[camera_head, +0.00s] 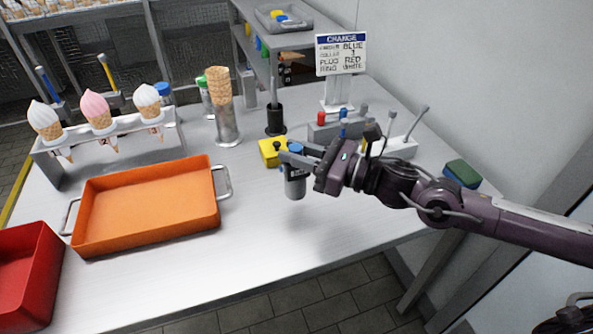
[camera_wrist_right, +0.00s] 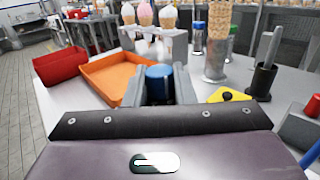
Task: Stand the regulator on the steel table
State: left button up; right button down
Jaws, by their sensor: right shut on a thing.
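The regulator is a grey cylinder (camera_head: 295,188) with a blue top, upright in the head view. My right gripper (camera_head: 292,163) is shut on its upper part. In the right wrist view the blue top (camera_wrist_right: 159,74) sits between the two fingers. The steel table (camera_head: 270,235) lies below it, with bare surface around. I cannot tell whether the regulator's bottom touches the table. My left gripper is not in view.
An orange tray (camera_head: 150,207) is to the left, with a red bin (camera_head: 28,270) beyond it. A yellow block (camera_head: 269,152) is close behind the gripper. A cone rack (camera_head: 115,140), a cone holder (camera_head: 228,128) and a sign (camera_head: 341,55) stand farther back. The front middle is clear.

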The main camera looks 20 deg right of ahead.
aim_at(306, 176)
jog(key=shift+f, duration=0.5)
notch_tip(306, 176, down, 3)
jog(key=shift+f, duration=0.5)
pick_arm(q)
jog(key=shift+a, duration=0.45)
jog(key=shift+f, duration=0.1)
pick_arm(e)
jog(key=shift+f, duration=0.1)
jog(key=c, duration=1.5)
grip_release()
jog(key=o, duration=0.3)
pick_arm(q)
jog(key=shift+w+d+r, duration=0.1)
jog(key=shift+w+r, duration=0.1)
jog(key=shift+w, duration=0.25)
